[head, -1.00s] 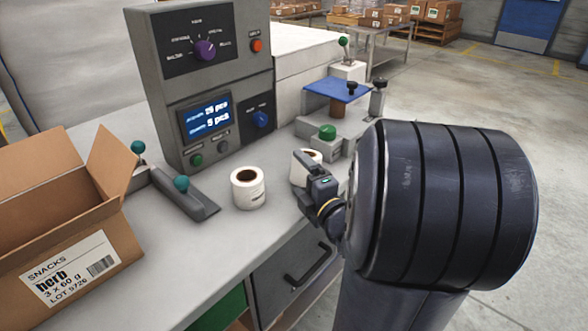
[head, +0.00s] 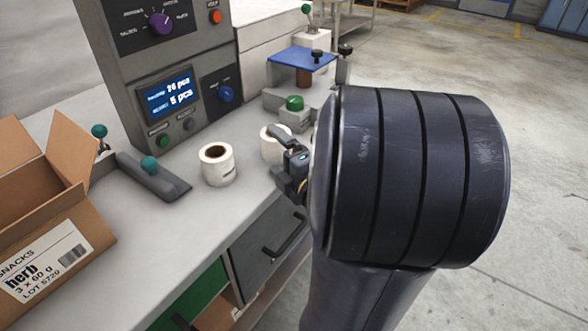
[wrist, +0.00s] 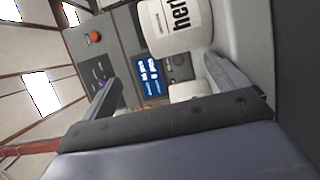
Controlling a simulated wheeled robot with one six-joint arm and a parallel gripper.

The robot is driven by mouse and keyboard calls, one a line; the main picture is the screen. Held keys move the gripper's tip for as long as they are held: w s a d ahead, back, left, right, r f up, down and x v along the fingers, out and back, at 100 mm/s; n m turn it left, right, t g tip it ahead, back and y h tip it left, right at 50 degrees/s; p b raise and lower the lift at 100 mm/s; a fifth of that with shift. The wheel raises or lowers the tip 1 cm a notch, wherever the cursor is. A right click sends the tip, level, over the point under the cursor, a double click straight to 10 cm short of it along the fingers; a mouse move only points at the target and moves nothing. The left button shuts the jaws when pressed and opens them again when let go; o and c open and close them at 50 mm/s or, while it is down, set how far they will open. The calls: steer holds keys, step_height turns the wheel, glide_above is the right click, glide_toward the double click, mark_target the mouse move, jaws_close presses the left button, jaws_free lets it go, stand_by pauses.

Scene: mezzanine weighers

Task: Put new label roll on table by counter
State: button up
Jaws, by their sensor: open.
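Two white label rolls stand on the grey counter (head: 95,235). The left roll (head: 217,165) is fully in view, with its dark core facing up. The right roll (head: 272,146) is partly covered by my gripper (head: 284,150). In the wrist view a near roll printed "her..." (wrist: 176,24) is at the top edge, beside the right-hand finger. Another roll (wrist: 188,91) is farther back, partly hidden by that finger. My gripper (wrist: 162,68) is open, with nothing held between its fingers. I cannot tell which roll is the new one.
A weigher with a lit display (head: 168,95) stands behind the rolls. A sealing lever (head: 150,175) and an open carton (head: 50,240) are to the left. A blue-topped fixture (head: 302,60) is behind right.

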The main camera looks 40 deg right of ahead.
steer(key=s, duration=0.8)
steer(key=shift+s, duration=0.35)
steer(key=shift+a, duration=0.1)
